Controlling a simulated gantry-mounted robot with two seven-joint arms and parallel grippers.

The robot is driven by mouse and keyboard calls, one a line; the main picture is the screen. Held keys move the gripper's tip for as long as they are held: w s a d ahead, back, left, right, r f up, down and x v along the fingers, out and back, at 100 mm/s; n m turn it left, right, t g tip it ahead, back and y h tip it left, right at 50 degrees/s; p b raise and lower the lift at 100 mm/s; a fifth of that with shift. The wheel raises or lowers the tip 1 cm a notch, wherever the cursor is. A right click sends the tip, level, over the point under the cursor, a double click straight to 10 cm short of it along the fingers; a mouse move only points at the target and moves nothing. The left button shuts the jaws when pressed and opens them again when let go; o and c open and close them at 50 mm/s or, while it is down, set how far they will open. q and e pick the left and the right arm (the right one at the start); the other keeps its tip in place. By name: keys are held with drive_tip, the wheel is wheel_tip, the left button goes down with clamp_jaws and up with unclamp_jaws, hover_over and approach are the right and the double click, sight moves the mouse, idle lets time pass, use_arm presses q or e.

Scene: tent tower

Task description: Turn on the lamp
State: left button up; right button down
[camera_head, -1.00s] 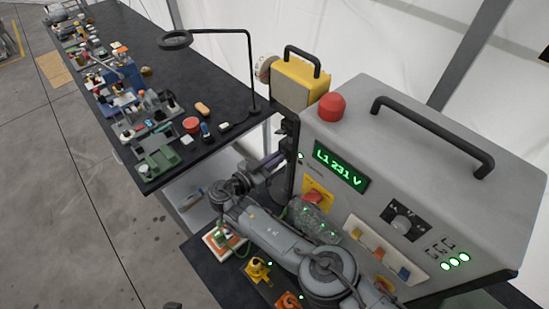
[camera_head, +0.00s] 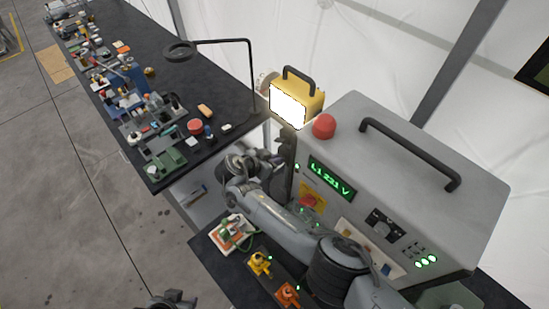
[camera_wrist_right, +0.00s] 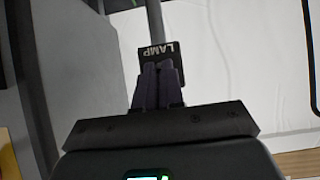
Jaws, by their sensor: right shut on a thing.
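The yellow work lamp (camera_head: 314,103) stands behind the grey power box, and its front panel glows bright white. In the right wrist view a black block with the word LAMP (camera_wrist_right: 160,52) sits on a grey pole. My right gripper (camera_wrist_right: 159,84) has its dark fingers close together against this block, shut on the part below the label. The fingers hide what they grip. In the head view the right gripper (camera_head: 279,160) is beside the pole under the lamp, partly hidden by my wrist. A dark piece of my left arm (camera_head: 172,300) shows at the bottom edge; its fingers cannot be made out.
The grey power box (camera_head: 440,165) with a red button (camera_head: 324,126) and green display stands right of my right arm. A dark workbench (camera_head: 225,75) with several small tools runs to the upper left. Floor at left is clear.

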drive_tip(key=shift+r, duration=0.1)
idle(0.3)
drive_tip(key=c, duration=1.3)
unclamp_jaws()
drive_tip(key=shift+o, duration=0.2)
drive_tip(key=p+v, duration=0.1)
drive_tip(key=v, duration=0.9)
drive_tip(key=shift+s+a+r, duration=0.2)
drive_tip(key=shift+r, duration=0.05)
